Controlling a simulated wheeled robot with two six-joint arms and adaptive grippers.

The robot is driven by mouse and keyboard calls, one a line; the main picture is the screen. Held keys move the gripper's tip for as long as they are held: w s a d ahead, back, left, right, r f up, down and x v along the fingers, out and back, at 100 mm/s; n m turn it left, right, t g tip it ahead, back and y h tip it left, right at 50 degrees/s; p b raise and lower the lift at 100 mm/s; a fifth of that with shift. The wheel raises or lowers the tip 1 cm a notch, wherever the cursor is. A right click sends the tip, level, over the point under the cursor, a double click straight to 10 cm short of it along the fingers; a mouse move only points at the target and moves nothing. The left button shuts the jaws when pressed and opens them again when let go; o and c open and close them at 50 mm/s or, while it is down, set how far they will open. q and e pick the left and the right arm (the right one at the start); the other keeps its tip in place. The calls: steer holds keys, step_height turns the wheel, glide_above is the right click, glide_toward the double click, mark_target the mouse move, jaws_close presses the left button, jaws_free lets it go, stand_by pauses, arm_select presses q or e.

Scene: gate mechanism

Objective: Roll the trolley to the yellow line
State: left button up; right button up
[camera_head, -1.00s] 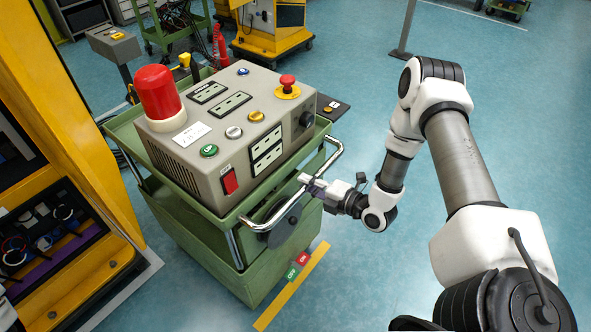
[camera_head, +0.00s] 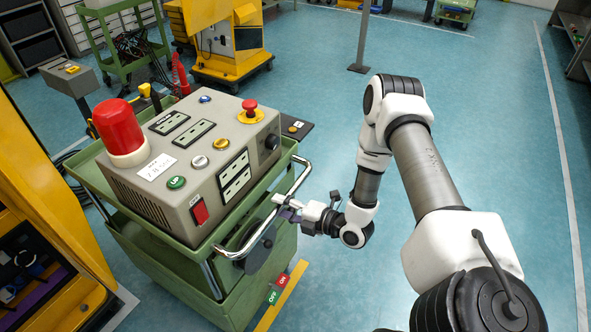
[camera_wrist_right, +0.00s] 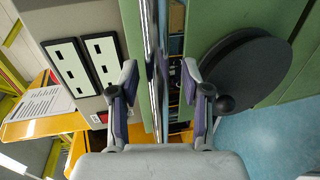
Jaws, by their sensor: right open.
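The green trolley (camera_head: 262,292) stands left of centre in the head view, with a grey control box (camera_head: 190,160) on top. Its chrome push handle (camera_head: 300,180) faces my right arm. My right gripper (camera_head: 283,207) is at the handle. In the right wrist view its open fingers (camera_wrist_right: 160,78) lie on either side of the metal bar (camera_wrist_right: 153,60); I cannot tell whether they touch it. A yellow line (camera_head: 285,300) shows on the floor close to the trolley's right side, partly hidden by it. My left gripper is not in view.
A yellow cabinet (camera_head: 50,200) stands close on the trolley's left. Behind are a green cart (camera_head: 125,45), a yellow machine (camera_head: 225,45) and a post (camera_head: 361,40). Green OFF and red ON labels (camera_head: 278,288) show beside the yellow line. Blue floor is clear on the right.

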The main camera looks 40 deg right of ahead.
steer(key=v, duration=1.1)
steer(key=shift+s, duration=0.35)
steer(key=shift+d, duration=0.1)
